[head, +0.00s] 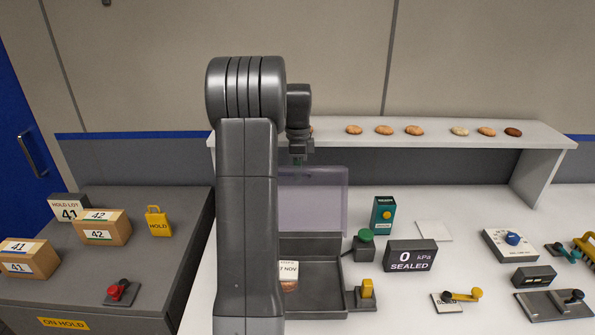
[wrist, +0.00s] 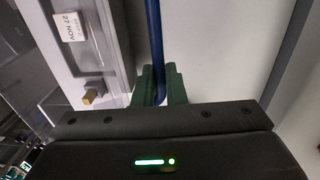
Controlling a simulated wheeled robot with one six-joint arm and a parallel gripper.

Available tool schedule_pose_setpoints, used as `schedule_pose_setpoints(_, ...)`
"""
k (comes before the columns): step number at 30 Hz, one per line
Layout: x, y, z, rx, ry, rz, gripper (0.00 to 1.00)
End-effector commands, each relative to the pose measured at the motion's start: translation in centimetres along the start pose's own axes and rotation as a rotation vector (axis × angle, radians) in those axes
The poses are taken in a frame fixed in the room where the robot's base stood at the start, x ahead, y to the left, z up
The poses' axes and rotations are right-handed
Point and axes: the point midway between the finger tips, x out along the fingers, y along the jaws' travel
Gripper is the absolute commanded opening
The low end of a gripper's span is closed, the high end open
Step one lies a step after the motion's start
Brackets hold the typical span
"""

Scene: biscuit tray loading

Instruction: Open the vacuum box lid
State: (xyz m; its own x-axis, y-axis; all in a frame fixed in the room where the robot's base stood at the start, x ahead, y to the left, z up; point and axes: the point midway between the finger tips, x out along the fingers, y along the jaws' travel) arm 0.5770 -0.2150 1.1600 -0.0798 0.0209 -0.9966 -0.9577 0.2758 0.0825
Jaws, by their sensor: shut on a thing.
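The vacuum box (head: 325,300) is a dark grey tray on the white bench, partly hidden behind my arm. Its clear, violet-tinted lid (head: 322,205) stands raised, close to upright, at the back of the box. My gripper (head: 298,163) is at the top edge of the lid. In the wrist view, the green fingertips (wrist: 159,85) are shut on a blue bar (wrist: 154,40), which looks like the lid's handle. A label reading "NOV" (head: 289,268) shows inside the box; it also shows in the wrist view (wrist: 70,26).
A yellow-topped latch or switch (head: 367,289) stands at the box's right front corner. A green knob (head: 366,235) and a display reading "0 kPa SEALED" (head: 411,256) are to the right. A raised shelf (head: 450,140) with several biscuits is behind my gripper.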

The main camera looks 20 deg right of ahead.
Motion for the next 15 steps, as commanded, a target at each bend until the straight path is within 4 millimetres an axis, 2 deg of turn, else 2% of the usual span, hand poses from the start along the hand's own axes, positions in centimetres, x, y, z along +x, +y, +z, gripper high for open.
schedule_pose_setpoints(1,0.61,-0.71,0.11,-0.001,-0.002,-0.015,0.00)
schedule_pose_setpoints(11,0.65,-0.80,0.15,-0.001,-0.003,-0.017,0.00)
schedule_pose_setpoints(12,0.64,-0.81,0.16,-0.001,-0.003,-0.017,0.13)
schedule_pose_setpoints(13,0.63,-0.83,0.16,-0.001,-0.003,-0.018,0.18)
schedule_pose_setpoints(15,0.62,-0.80,0.16,-0.001,-0.003,-0.018,0.18)
